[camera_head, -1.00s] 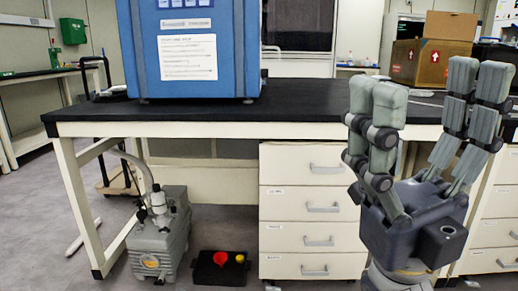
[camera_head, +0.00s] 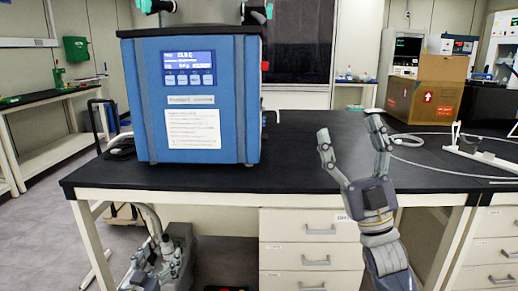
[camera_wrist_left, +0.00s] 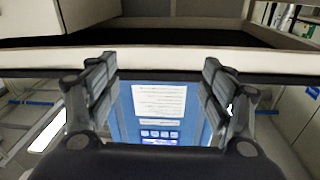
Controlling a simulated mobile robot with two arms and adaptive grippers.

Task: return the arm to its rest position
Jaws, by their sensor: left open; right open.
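My right gripper (camera_head: 349,132) is in the head view, right of centre. It points up with its two fingers spread and nothing between them, and its forearm comes up from the lower right. It appears in front of the black bench (camera_head: 290,185). My left gripper (camera_wrist_left: 158,64) shows only in the left wrist view, fingers apart and empty. Beyond its fingers, upside down, is the blue freeze dryer (camera_wrist_left: 158,122) with its white label and screen. The dryer also stands on the bench in the head view (camera_head: 242,110).
A cardboard box (camera_head: 424,92) stands at the bench's back right, with white tubing (camera_head: 420,160) nearby. A drawer unit (camera_head: 310,228) is under the bench. A grey pump (camera_head: 158,265) is at the lower left. The bench top between dryer and right gripper is bare.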

